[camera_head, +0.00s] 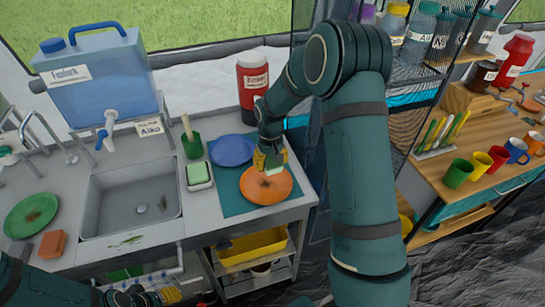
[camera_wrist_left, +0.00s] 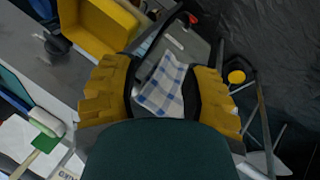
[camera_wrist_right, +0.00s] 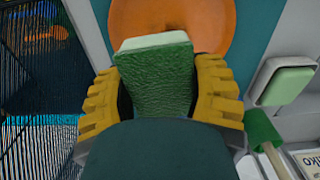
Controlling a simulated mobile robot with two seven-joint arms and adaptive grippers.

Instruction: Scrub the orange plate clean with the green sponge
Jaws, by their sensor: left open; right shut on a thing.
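The orange plate (camera_head: 283,190) lies on a teal mat (camera_head: 230,202) on the counter, with a dark smudge near its middle. My right gripper (camera_head: 267,160) is over the plate's upper part, shut on the green sponge (camera_wrist_right: 158,82). The sponge has a pale edge and sits between the yellow fingers in the right wrist view, in front of the orange plate (camera_wrist_right: 220,25). I cannot tell whether it touches the plate. My left gripper (camera_wrist_left: 160,78) is open and empty, low at the bottom left of the head view, partly cut off.
A blue plate (camera_head: 232,150) lies behind the orange one. A dish with a green-topped block (camera_head: 198,173) and a green cup (camera_head: 193,147) stand left of the mat. The sink (camera_head: 130,195) is farther left, with a stained green plate (camera_head: 32,214) and an orange-brown block (camera_head: 51,244) beyond.

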